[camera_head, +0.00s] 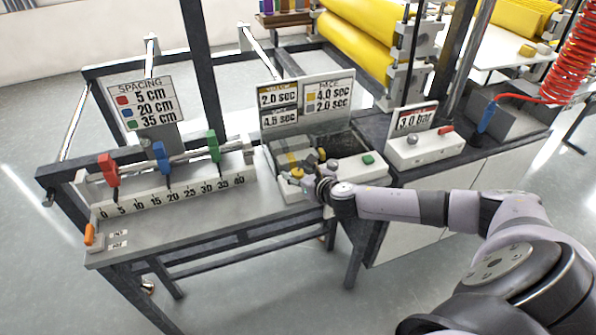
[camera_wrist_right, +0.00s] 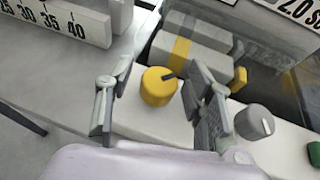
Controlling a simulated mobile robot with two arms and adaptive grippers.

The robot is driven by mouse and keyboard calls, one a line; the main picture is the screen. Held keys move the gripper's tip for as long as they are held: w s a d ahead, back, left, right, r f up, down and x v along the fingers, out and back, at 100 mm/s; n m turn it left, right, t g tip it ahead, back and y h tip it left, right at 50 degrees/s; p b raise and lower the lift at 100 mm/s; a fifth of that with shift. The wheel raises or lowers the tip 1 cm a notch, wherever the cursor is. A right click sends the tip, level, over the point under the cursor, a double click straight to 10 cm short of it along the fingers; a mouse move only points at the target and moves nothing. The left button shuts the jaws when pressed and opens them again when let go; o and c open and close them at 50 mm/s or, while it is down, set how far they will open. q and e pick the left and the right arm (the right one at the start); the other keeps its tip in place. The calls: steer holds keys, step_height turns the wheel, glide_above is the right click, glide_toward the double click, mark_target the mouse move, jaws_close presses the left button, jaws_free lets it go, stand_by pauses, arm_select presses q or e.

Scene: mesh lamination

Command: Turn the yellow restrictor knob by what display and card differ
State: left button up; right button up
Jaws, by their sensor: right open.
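In the right wrist view the yellow restrictor knob (camera_wrist_right: 159,88) stands on a white control box, with a dark pointer mark on its top. My right gripper (camera_wrist_right: 155,100) is open, with one finger on each side of the knob and gaps visible. In the head view this gripper (camera_head: 308,181) is over the box's front left and largely hides the knob. The display (camera_head: 279,107) behind the box reads 2.0 sec in its yellow row and 4.5 sec below. The PACE card (camera_head: 329,97) reads 4.0 sec beside yellow and 2.0 sec below. My left gripper is out of view.
A grey knob (camera_wrist_right: 254,122) stands right of the yellow one, and a green button (camera_head: 368,159) farther right. A ruler with coloured clamps (camera_head: 162,158) is on the left. A box with a 3.0 bar display (camera_head: 414,119) stands right.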

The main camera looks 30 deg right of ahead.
steer(key=shift+w+f, duration=0.1)
steer(key=shift+w, duration=0.05)
steer(key=shift+c, duration=0.2)
jaws_close()
stand_by(0.4)
